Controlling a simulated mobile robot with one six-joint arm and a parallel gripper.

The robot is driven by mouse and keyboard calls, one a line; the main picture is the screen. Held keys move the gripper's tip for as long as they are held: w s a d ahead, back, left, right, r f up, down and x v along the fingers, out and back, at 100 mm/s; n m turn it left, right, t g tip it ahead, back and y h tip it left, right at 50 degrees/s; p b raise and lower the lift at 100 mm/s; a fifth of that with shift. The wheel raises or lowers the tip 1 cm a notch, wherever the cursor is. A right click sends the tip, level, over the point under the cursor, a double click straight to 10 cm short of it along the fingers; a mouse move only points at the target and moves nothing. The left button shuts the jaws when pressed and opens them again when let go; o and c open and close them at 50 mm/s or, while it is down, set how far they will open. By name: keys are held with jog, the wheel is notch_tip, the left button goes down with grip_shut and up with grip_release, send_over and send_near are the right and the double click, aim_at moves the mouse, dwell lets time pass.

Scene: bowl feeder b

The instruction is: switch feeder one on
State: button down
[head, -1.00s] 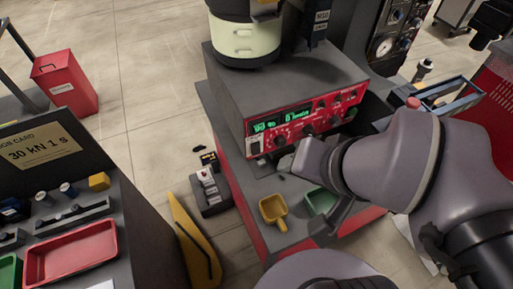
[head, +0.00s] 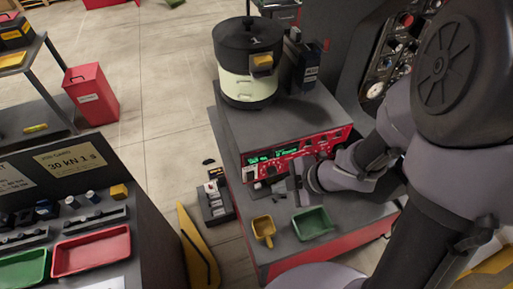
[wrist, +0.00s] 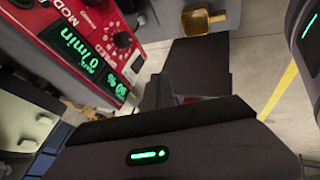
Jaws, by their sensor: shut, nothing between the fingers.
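The bowl feeder (head: 250,78), cream with a black lid, stands on a grey control box with a red front panel (head: 318,146). The panel has lit green displays, knobs, and a small black-and-white part (head: 249,174) at its lower left that looks like a switch; its position is too small to read. My gripper (head: 293,188) is shut and empty, just in front of the panel's lower edge.
A yellow scoop (head: 264,230) and a green tray (head: 312,223) lie on the ledge below the panel. A small grey block with switches (head: 213,203) stands left of the feeder's stand. A bench with red (head: 92,252) and green trays is at left. A red bin (head: 90,97) stands behind.

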aim_at(249, 180)
jog(key=w+a+f+b, duration=0.6)
jog(key=w+f, duration=0.1)
jog(key=f, duration=0.1)
jog(key=shift+w+f, duration=0.15)
jog(key=shift+f, duration=0.2)
jog(key=shift+r+p, duration=0.5)
jog(key=shift+r, duration=0.3)
dwell(0.4)
jog(key=shift+f, duration=0.15)
